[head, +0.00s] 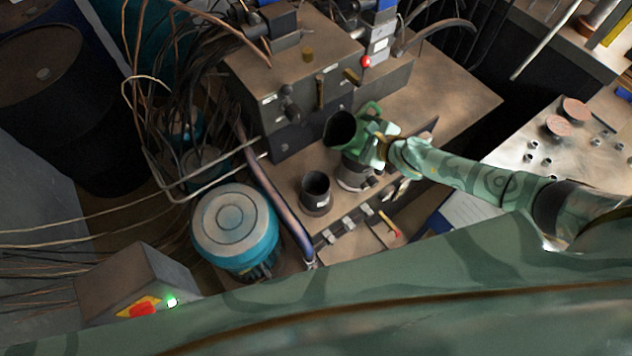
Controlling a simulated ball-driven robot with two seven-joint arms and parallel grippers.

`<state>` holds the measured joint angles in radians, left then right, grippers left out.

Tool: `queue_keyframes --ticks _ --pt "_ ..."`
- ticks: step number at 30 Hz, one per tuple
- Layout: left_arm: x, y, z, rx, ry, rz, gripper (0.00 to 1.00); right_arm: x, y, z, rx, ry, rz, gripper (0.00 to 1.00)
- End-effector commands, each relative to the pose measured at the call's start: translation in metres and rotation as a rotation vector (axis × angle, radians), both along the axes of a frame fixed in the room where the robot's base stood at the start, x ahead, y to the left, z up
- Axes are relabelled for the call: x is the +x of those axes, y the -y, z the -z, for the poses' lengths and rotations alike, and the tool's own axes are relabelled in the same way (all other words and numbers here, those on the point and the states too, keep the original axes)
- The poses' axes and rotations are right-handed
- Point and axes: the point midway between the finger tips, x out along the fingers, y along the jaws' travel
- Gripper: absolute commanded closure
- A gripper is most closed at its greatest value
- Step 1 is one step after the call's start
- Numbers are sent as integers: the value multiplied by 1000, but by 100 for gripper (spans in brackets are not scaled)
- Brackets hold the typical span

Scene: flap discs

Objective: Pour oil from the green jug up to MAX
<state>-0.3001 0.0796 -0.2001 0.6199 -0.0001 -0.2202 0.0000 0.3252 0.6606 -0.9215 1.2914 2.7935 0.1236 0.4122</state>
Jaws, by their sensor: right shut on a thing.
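The green jug (365,138) is in the middle of the head view, with its wide dark mouth facing up and left. My right gripper (385,150) comes from the right and is shut on the jug. The jug appears to be held above the worktop; its exact tilt and any oil inside are too dark to tell. An open dark cylinder (316,203) stands to the lower left of the jug, apart from it. A grey round fitting (352,180) sits just below the jug, partly hidden. No MAX mark is readable. My left gripper is not in view.
A grey block with valves (318,85) and hoses stands behind the jug. A teal motor (237,228) is at left, beside a bent metal pipe. A box with a red switch (145,308) is lower left. A bench with pinkish discs (558,126) is at right.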

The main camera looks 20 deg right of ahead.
Motion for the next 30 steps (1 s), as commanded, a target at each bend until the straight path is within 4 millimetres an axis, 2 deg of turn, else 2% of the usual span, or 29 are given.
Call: queue_keyframes --ticks 10,15,21,27,30 --pt "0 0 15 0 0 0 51 8 16 -1 214 -75 -8 58" --pt "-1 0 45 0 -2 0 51 11 24 9 377 -134 -14 58" --pt "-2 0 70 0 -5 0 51 13 27 14 508 -182 -18 58" --pt "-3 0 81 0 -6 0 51 14 29 14 573 -204 -20 58" --pt "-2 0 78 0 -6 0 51 14 30 7 586 -209 -21 58"
